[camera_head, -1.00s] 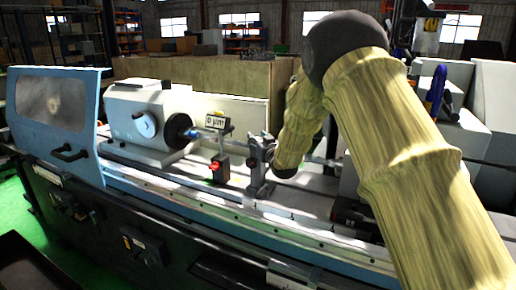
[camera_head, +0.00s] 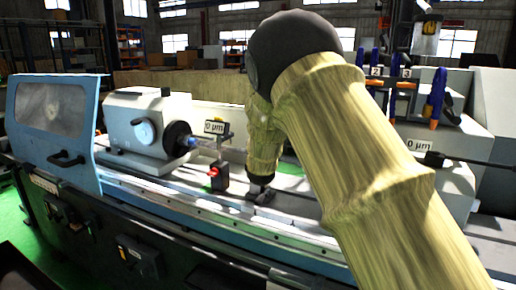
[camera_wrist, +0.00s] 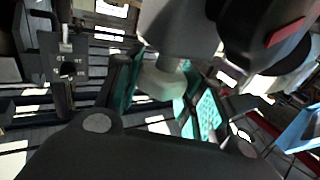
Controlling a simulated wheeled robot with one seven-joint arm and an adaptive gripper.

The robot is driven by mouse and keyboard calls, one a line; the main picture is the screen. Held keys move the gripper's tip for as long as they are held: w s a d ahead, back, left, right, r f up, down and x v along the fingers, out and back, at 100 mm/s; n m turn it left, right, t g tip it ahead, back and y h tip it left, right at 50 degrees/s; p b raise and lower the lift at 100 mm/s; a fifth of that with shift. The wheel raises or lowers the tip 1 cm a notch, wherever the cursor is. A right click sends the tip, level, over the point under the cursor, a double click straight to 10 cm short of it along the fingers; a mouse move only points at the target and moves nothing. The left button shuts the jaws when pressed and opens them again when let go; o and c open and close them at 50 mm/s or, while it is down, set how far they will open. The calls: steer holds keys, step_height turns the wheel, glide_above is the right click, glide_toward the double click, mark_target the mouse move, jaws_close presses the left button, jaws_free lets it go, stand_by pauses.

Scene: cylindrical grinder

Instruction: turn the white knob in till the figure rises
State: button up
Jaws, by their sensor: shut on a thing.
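In the wrist view, my gripper (camera_wrist: 163,98) has teal-padded fingers shut around a pale white knob (camera_wrist: 155,83). The knob sits between the pads under a large grey-white rounded body. A small display (camera_head: 214,127) beside the workpiece reads 0 µm. A second display (camera_head: 418,145) at the right, behind my arm, also reads 0 µm.
The white workhead (camera_head: 150,130) with a dark chuck stands left of my arm. A black block with a red part (camera_head: 217,178) stands close to my wrist. The blue guard door (camera_head: 55,120) is at the far left.

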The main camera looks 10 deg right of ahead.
steer(key=shift+r, duration=0.3)
steer(key=o, duration=0.8)
steer(key=shift+o, duration=1.2)
steer(key=shift+s, duration=0.15)
steer(key=shift+f, duration=0.15)
steer(key=s, duration=0.7)
steer(key=shift+s+a, duration=0.15)
steer(key=shift+a, duration=0.15)
